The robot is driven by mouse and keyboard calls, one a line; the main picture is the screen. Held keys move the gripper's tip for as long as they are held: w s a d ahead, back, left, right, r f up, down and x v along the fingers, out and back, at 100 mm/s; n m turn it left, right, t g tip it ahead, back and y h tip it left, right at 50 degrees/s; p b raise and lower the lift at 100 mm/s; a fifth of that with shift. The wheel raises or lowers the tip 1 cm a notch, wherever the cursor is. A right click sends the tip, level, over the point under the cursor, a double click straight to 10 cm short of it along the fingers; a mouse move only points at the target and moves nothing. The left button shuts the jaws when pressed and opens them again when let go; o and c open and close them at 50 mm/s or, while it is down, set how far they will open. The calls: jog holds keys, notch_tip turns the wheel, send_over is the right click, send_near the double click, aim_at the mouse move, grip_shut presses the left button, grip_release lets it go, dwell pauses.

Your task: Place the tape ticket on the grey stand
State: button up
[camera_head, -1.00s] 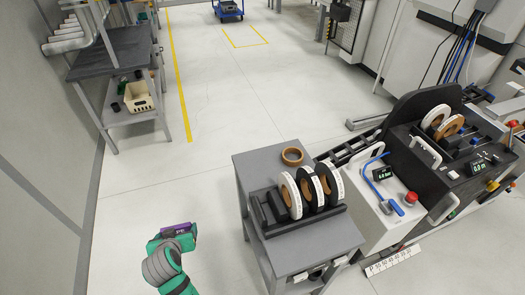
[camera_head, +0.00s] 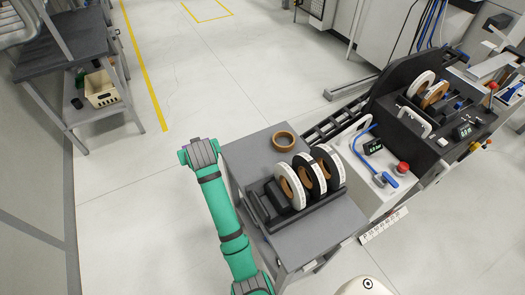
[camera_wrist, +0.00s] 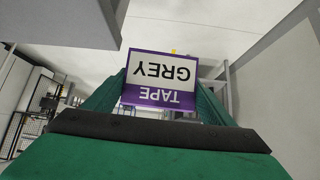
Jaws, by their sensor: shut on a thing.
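The tape ticket (camera_wrist: 158,76) is a white and purple card reading "GREY TAPE", upside down in the wrist view. My gripper (camera_wrist: 161,90) is shut on it, with a green finger at each side. In the head view my green arm reaches up along the left side of the grey stand (camera_head: 335,232); the ticket and fingertips cannot be made out there. The stand is a grey table. It carries a dark rack (camera_head: 262,207) with several tape reels and a brown tape roll (camera_head: 284,141) near its back edge.
A machine with a black top (camera_head: 446,128) and a white control box (camera_head: 374,170) stands right of the stand. A shelf unit with a cream basket (camera_head: 101,90) is at the left. The stand's front right top is bare. Open floor lies behind the stand.

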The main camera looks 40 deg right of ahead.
jog(key=d+r, duration=0.5)
jog(key=d, duration=0.4)
jog(key=d+r, duration=0.6)
jog(key=d, duration=0.3)
send_over(249, 161)
jog(key=shift+n, duration=0.3)
jog(key=f, duration=0.9)
jog(key=shift+w+d, duration=0.1)
jog(key=shift+w, duration=0.25)
jog(key=shift+s+f, duration=0.25)
jog(key=shift+f, duration=0.1)
jog(key=shift+s+f, duration=0.15)
jog(key=shift+f, duration=1.55)
jog(key=o, duration=1.1)
jog(key=shift+f, duration=0.1)
